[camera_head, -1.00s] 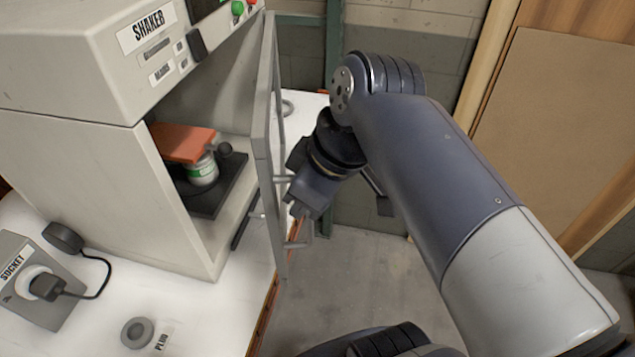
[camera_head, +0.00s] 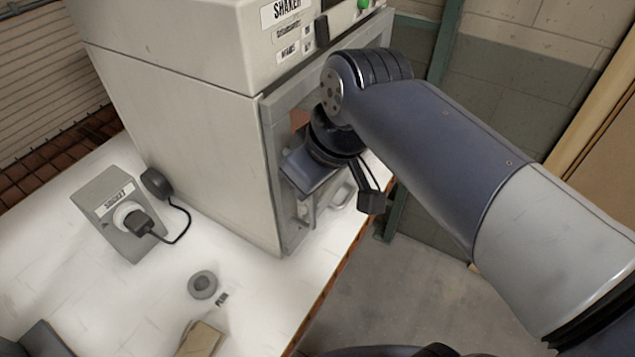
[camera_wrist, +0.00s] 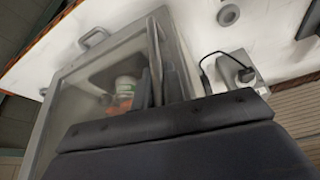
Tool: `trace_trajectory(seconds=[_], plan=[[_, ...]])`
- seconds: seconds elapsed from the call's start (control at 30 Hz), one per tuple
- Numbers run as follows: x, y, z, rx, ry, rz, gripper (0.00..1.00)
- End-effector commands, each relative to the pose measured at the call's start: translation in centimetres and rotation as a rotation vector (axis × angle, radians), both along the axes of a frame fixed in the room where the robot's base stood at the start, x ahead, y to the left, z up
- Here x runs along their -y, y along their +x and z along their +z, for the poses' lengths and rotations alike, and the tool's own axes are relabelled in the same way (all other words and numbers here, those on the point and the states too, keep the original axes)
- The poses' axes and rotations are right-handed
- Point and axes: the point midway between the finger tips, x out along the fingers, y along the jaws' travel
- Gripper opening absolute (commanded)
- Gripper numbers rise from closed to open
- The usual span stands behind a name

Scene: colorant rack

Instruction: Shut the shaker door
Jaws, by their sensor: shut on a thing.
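The shaker (camera_head: 185,130) is a large pale cabinet on the white bench. Its glazed, grey-framed door (camera_head: 272,150) lies against or very close to the cabinet front; I cannot tell whether a thin gap is left. In the wrist view the door (camera_wrist: 60,105) spans the left and middle. My gripper (camera_head: 300,207) is at the door's near, lower side, shut on what looks like the door handle, which the fingers mostly hide. The fingers also show in the wrist view (camera_wrist: 155,72).
A socket box (camera_head: 112,215) with a plugged-in black cord stands left of the shaker. A round grey plug holder (camera_head: 203,284) sits on the bench in front. The bench edge runs below my arm, with open floor (camera_head: 410,275) to the right.

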Motion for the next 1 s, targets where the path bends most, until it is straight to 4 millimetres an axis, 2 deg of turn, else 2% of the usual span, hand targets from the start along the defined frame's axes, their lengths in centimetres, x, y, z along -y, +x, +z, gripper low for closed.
trace_trajectory(seconds=[0.37,0.4,0.63,0.87,1.0], plan=[[-0.23,0.4,0.39,0.016,0.006,0.0,0.0],[-0.23,0.41,0.4,0.016,0.006,0.0,0.13],[-0.19,0.29,0.27,0.01,0.004,0.0,0.32],[-0.15,0.21,0.21,0.008,0.003,0.001,0.33],[0.09,0.02,1.11,0.011,0.005,-0.001,0.33]])
